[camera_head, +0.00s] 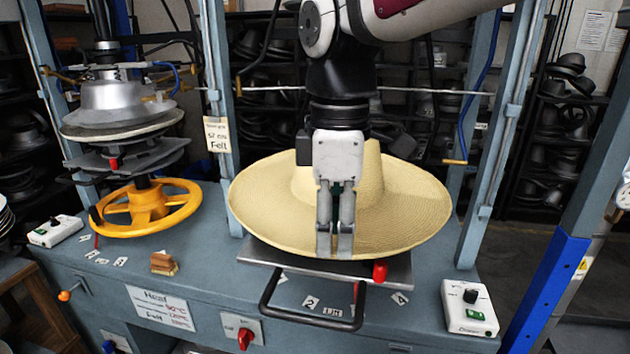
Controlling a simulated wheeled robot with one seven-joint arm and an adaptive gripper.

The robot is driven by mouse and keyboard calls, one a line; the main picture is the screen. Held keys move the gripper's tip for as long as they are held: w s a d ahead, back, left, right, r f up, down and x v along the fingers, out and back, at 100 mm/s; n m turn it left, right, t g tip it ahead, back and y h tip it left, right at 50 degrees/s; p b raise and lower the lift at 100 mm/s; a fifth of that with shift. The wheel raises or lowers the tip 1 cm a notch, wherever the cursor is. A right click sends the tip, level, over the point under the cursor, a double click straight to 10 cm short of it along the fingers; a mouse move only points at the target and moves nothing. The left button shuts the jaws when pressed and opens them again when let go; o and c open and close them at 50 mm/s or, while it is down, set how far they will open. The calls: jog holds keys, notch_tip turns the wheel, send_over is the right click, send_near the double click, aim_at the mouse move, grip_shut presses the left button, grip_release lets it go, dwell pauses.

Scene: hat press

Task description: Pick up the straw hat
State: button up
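The straw hat (408,215) is pale yellow with a wide, upturned brim and a raised crown. It sits on the metal plate (396,270) of the right-hand press. My gripper (335,250) points down in front of the crown, with its fingertips over the front part of the brim. The two fingers are close together with a narrow gap between them. I cannot tell whether they grip the brim or only hang in front of it. My gripper and wrist hide part of the crown and brim.
Blue press posts (492,150) stand on both sides of the hat. A yellow handwheel (148,207) is at left, and a white control box (470,308) at right.

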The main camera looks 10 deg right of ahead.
jog(key=shift+f, duration=1.3)
grip_shut()
jog(key=shift+r, duration=0.1)
